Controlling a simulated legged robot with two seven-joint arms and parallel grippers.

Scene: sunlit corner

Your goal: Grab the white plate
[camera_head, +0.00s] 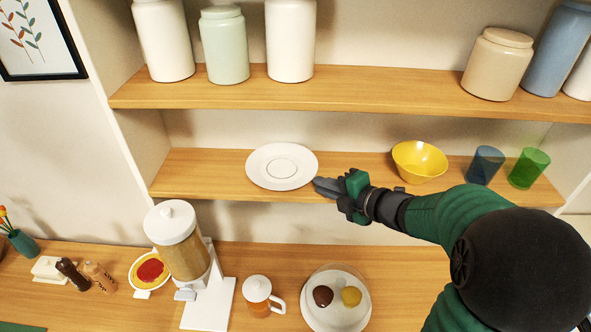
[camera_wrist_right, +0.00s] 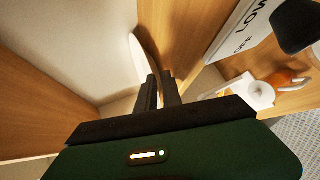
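The white plate (camera_head: 282,153) lies face up on the lower wooden shelf, left of its middle. My right gripper (camera_head: 318,184) is at the plate's front right rim, with its fingertips at or very near the edge. In the right wrist view the plate (camera_wrist_right: 141,52) shows nearly edge-on. The fingers of my right gripper (camera_wrist_right: 159,78) are close together there, with a narrow gap. The rim runs down to the fingertips, but I cannot tell whether they clamp it. My left gripper is not in view.
On the same shelf (camera_head: 215,178), a yellow bowl (camera_head: 420,160), a blue cup (camera_head: 486,165) and a green cup (camera_head: 529,168) stand to the right. Jars line the shelf above. A blender-like dispenser (camera_head: 178,240) and a domed dish (camera_head: 337,300) stand on the counter below.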

